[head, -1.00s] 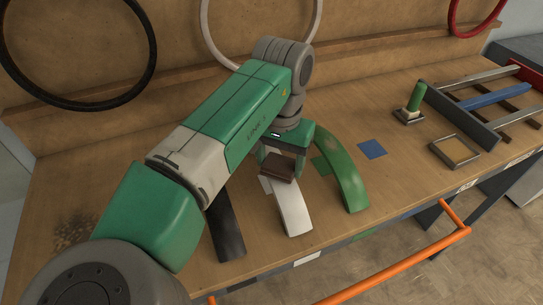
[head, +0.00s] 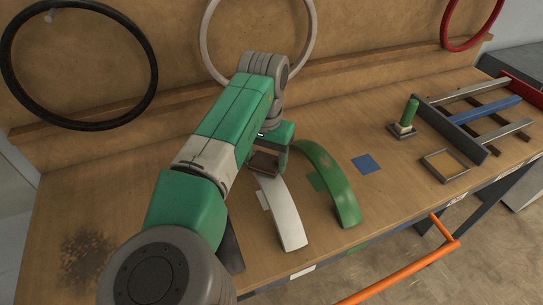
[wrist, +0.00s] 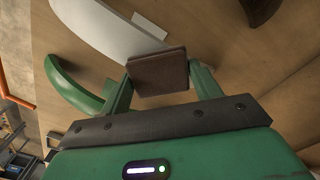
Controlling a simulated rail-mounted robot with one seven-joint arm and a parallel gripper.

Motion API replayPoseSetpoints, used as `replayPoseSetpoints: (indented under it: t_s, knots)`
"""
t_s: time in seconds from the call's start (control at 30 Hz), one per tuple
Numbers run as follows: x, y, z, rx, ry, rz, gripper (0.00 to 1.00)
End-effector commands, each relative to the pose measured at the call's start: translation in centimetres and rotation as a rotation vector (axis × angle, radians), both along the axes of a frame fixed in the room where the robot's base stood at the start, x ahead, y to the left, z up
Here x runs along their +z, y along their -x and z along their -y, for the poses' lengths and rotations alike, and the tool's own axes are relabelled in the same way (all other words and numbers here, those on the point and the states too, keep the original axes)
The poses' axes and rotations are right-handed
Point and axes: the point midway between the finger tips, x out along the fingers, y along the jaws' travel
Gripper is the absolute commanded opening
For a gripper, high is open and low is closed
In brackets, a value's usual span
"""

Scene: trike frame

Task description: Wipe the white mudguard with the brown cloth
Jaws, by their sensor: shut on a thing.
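The white mudguard (head: 286,217) lies on the bench as a curved strip, its near end toward the bench's front edge. It also shows in the wrist view (wrist: 95,27). My gripper (wrist: 160,84) is shut on the brown cloth (wrist: 158,70), which looks like a folded, flat block between the fingers. In the head view, the cloth (head: 263,163) is at the far end of the white mudguard and covers part of it. I cannot tell whether the cloth touches the mudguard. My arm hides part of the area behind it.
A dark mudguard (head: 231,255) lies left, partly hidden by my arm. A green-handled tool (head: 409,113), a small tray (head: 444,164) and a frame (head: 485,115) stand further right. An orange rail (head: 405,272) runs in front.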

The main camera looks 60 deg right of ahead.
Motion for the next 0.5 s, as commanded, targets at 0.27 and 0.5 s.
replayPoseSetpoints:
  t_s: [0.27,0.5]
  knots:
    - [4.1,0.0,-0.1,0.002,0.002,0.000,0.45]
    - [6.2,-0.1,-0.2,0.003,0.002,-0.001,0.45]
